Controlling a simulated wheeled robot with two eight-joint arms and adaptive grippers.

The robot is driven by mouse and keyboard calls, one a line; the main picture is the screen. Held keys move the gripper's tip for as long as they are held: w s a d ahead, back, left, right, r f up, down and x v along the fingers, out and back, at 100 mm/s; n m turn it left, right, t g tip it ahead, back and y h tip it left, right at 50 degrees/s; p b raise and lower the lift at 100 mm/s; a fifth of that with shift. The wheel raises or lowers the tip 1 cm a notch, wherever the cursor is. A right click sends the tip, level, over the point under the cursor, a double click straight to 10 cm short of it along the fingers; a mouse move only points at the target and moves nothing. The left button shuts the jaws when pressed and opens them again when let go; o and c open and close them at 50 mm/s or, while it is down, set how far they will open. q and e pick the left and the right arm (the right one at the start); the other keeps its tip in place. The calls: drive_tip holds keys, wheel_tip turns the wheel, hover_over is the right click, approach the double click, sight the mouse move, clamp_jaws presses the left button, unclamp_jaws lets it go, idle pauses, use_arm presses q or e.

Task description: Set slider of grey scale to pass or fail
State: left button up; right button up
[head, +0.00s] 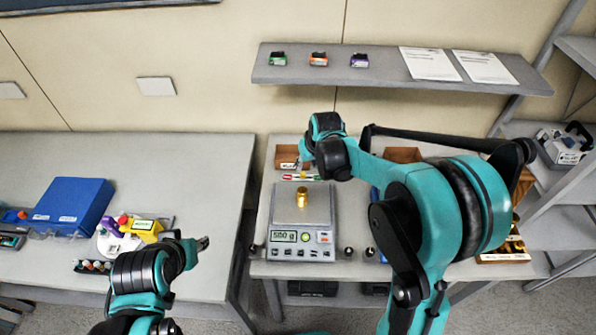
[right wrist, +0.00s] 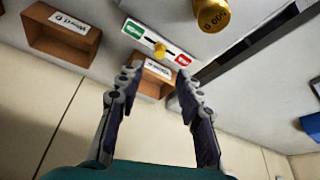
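The grey scale (head: 301,243) stands on the right table with a brass weight (head: 302,197) on its pan; its display seems to read about 500 g. Behind the pan lies the slider (head: 301,177), with one red and one green end. In the right wrist view the slider's yellow knob (right wrist: 160,48) sits about midway between the green label (right wrist: 134,30) and the red label (right wrist: 183,60). My right gripper (right wrist: 158,85) is open and empty, its fingertips close to the slider and apart from the knob. My left gripper (head: 203,242) is over the left table's edge; its opening is unclear.
A wooden box (head: 286,157) stands behind the slider; a labelled wooden box (right wrist: 62,38) also shows in the right wrist view. A shelf (head: 390,82) hangs above. A blue case (head: 75,205) lies on the left table.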

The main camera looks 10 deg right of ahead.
sight(303, 173)
drive_tip(key=b+x, duration=0.2)
drive_tip(key=x, duration=0.6)
clamp_jaws()
